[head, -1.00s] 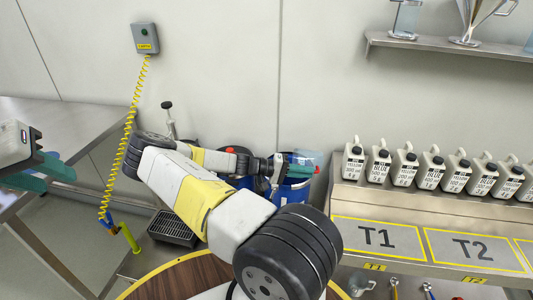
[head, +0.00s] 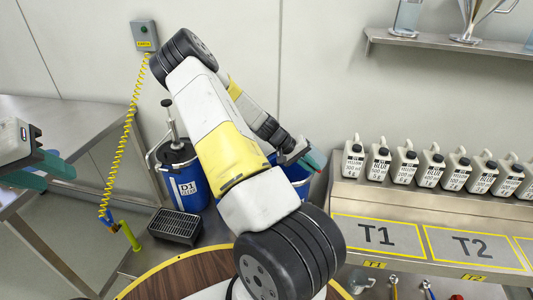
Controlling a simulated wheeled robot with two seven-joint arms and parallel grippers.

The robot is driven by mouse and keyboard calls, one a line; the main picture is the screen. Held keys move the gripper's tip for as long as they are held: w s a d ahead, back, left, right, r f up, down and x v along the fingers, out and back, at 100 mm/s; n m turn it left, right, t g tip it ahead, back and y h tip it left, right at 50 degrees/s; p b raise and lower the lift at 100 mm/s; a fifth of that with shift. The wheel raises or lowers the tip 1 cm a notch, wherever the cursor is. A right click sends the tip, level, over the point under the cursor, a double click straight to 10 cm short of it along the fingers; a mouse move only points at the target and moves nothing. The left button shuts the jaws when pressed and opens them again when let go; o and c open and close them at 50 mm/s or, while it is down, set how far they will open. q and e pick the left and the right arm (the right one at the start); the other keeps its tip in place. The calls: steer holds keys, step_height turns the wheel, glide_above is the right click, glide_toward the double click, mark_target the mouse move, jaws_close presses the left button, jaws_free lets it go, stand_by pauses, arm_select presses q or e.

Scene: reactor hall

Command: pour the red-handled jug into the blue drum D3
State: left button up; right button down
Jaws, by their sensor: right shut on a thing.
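My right gripper (head: 300,155) is shut on the red-handled jug (head: 315,161), of which only a small piece with some red shows beside the fingers. The jug's tilt and contents cannot be made out. Jug and gripper are over a blue drum (head: 296,182) standing against the wall. My arm hides part of this drum and I see no label on it, so I cannot confirm that it is D3. My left gripper (head: 42,172) is open and empty at the left edge, its teal fingers apart, far from the drums.
A blue drum marked D1 (head: 188,188) with a pump stands left of my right arm, behind a black grated tray (head: 174,226). Several labelled bottles (head: 404,165) line the steel bench (head: 350,205) at right. A wall shelf (head: 450,46) holds a funnel (head: 470,20). A yellow coiled cord (head: 125,140) hangs at left.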

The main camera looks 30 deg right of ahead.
mark_target(320, 173)
steer(key=d+y, duration=0.1)
steer(key=s+d+r+t+y, duration=0.1)
steer(key=y, duration=0.1)
steer(key=shift+r+t+p, duration=0.3)
steer(key=shift+p, duration=0.1)
steer(key=shift+s+d+f+t+y, duration=0.25)
steer(key=shift+d+f+y, duration=0.2)
steer(key=shift+y, duration=0.25)
steer(key=shift+s+d+t+y+p, duration=0.2)
steer(key=shift+d+t+y+p, duration=0.3)
steer(key=shift+y, duration=0.35)
steer(key=shift+s+d+t+y+p, duration=0.2)
steer(key=shift+d+t+y+p, duration=0.15)
steer(key=shift+d+y+p, duration=0.4)
steer(key=shift+a, duration=0.15)
